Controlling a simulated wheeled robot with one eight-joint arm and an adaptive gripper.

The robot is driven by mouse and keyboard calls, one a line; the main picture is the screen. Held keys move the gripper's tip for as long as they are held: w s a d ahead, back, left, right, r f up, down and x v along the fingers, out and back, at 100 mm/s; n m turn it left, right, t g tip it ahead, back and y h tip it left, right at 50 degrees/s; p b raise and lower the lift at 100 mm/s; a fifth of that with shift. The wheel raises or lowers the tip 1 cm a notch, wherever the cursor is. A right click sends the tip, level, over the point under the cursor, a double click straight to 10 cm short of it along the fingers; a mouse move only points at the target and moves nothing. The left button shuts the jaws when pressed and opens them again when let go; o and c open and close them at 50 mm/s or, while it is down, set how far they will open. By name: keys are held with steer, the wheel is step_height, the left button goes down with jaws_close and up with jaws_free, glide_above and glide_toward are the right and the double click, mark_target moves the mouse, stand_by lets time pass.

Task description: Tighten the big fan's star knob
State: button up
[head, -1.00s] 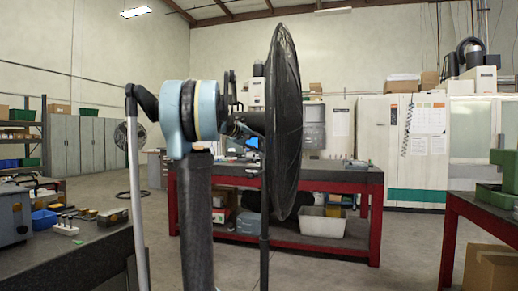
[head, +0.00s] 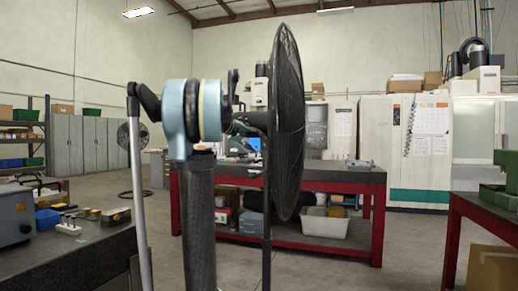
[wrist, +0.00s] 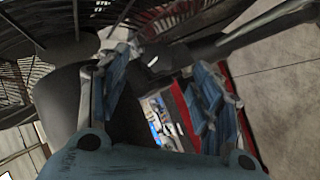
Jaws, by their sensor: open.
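The big fan (head: 287,130) stands near the middle of the head view, its black cage almost edge-on, on a thin dark pole. Its motor end (head: 249,121) points left, behind my arm. In the wrist view the fan's cage (wrist: 30,45) fills the top left. My gripper (wrist: 160,85) is open there, its blue finger pads apart and nothing clearly held. Dark and pale fan parts lie beyond and between the fingertips. I cannot tell which of them is the star knob.
A red-framed workbench (head: 340,178) stands behind the fan, with a white bin (head: 325,222) on its lower shelf. A dark bench (head: 70,255) with small parts is at left, another red bench (head: 480,210) at right.

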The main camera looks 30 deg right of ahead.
steer(key=v, duration=0.8)
steer(key=shift+a, duration=0.25)
